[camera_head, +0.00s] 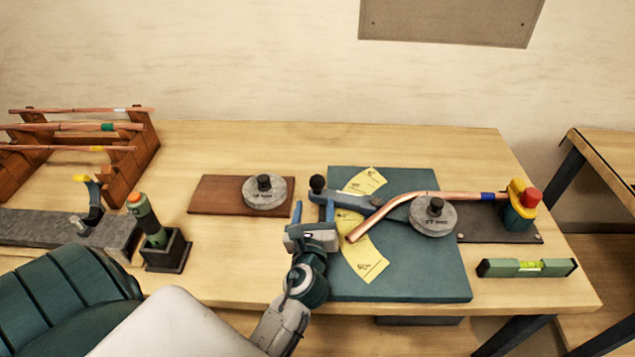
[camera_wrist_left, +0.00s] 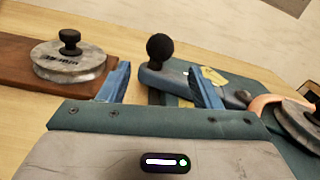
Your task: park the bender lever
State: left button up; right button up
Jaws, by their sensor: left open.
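The bender lever (camera_head: 348,199) is a blue-grey bar with a black ball knob (camera_head: 317,182) at its left end. It lies over the left part of the teal bender plate (camera_head: 420,277). A copper tube (camera_head: 388,206) bends around the grey round die (camera_head: 433,217) and crosses above the lever's right part. My left gripper (camera_head: 313,210) is open, just in front of the knob. In the left wrist view the knob (camera_wrist_left: 160,47) stands between and beyond the two blue fingers (camera_wrist_left: 165,85), with no contact visible. My right gripper is out of view.
A second die (camera_head: 264,193) sits on a brown board (camera_head: 212,196) to the left. A yellow clamp (camera_head: 519,209) and a green level (camera_head: 527,268) are at right.

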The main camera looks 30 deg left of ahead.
aim_at(316, 188)
pick_arm(q)
jog(key=p+x, duration=0.2)
jog(key=x, duration=0.7)
jog(key=shift+r, duration=0.15)
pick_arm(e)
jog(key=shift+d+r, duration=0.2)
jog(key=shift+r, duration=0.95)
pick_arm(q)
jog(key=shift+c, duration=0.5)
